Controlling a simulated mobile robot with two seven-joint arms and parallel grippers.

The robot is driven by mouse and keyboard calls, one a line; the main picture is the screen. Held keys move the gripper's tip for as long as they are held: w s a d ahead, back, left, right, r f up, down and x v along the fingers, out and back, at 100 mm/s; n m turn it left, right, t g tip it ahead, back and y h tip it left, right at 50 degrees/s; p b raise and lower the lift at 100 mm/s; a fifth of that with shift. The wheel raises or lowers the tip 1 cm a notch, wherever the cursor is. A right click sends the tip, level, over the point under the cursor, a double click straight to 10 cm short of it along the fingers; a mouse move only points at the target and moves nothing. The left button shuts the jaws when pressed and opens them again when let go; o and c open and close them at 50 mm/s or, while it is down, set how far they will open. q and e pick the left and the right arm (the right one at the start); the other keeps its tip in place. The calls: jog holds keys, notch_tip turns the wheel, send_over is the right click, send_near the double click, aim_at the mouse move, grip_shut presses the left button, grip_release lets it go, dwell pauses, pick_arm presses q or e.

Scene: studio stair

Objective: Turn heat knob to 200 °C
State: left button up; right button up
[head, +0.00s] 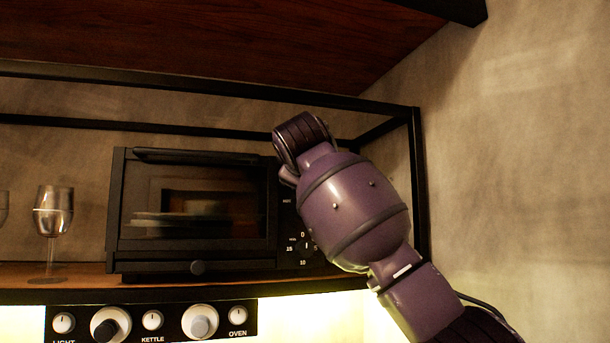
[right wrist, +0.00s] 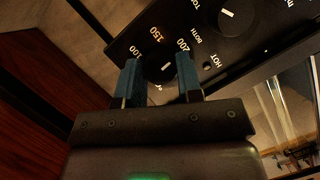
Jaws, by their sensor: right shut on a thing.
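The heat knob (right wrist: 167,71) is a black dial on the toaster oven's control panel, with the printed numbers 100, 150 and 200 around it in the right wrist view. My right gripper (right wrist: 158,66) has its blue fingers on either side of the knob and is shut on it. A short white mark on the knob slants toward the 200 side; its exact setting is hard to read. In the head view the black toaster oven (head: 140,205) stands on a shelf, and my right arm hides the upper panel and this knob. My left gripper is out of view.
A second knob (right wrist: 232,17) with a white mark is beside it on the panel. A timer dial (head: 304,247) shows lower in the head view. A wine glass (head: 52,222) stands left of the oven. Black frame bars (head: 417,190) surround the shelf; larger knobs (head: 200,322) sit below.

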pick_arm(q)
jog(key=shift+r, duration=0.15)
pick_arm(e)
jog(key=shift+m, duration=0.4)
jog(key=o, duration=0.9)
pick_arm(q)
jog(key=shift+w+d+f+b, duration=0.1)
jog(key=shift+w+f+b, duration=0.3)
jog(key=shift+b, duration=0.45)
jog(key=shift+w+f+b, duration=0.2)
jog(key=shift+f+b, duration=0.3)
jog(key=shift+b, duration=0.3)
pick_arm(e)
jog(key=shift+s+a+r, duration=0.1)
jog(key=shift+s+r, duration=0.3)
jog(key=shift+s, duration=1.35)
jog(key=shift+s+d+r, duration=0.1)
jog(key=shift+s+r, duration=0.3)
jog(key=shift+s, duration=1.35)
jog(key=shift+s+a+r, duration=0.1)
jog(key=shift+s+r, duration=0.3)
jog(key=shift+s, duration=1.35)
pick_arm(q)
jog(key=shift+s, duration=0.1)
pick_arm(e)
jog(key=shift+f, duration=0.1)
